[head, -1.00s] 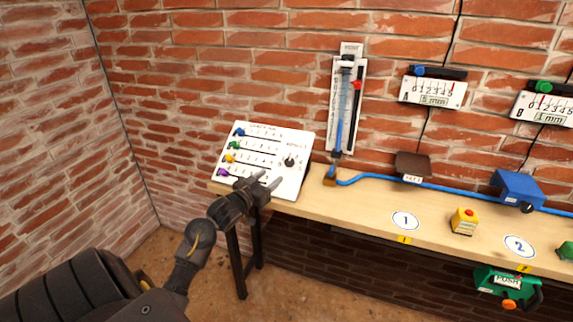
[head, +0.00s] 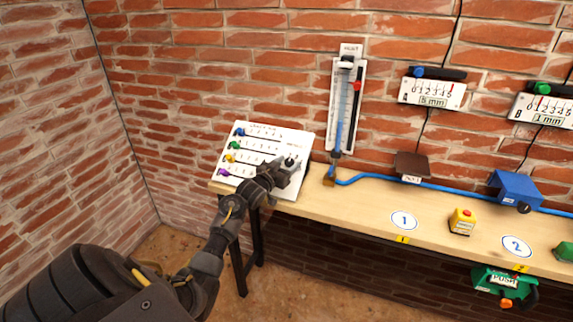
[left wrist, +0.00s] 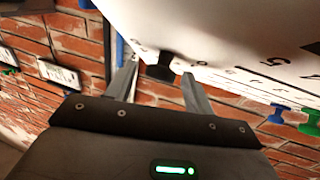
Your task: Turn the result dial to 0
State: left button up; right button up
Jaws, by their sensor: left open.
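The white sloped panel (head: 262,138) stands at the left end of the bench. It carries a column of coloured sliders (head: 233,146) on its left and a black result dial (head: 291,160) on its right. My left gripper (head: 285,167) is open at the dial, partly covering the panel's lower right. In the left wrist view, the black dial (left wrist: 160,67) shows between the two open fingers (left wrist: 158,75); I cannot tell whether they touch it. The dial's pointer setting is too small to read. My right gripper is out of view.
The wooden bench (head: 365,203) runs right, with a blue tube (head: 395,183), a yellow box with a red button (head: 462,221) and a blue box (head: 517,187). A tall gauge (head: 345,105) is on the brick wall, just right of the panel.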

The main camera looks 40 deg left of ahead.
pick_arm(q)
jog(key=c, duration=1)
jog(key=shift+o, duration=0.2)
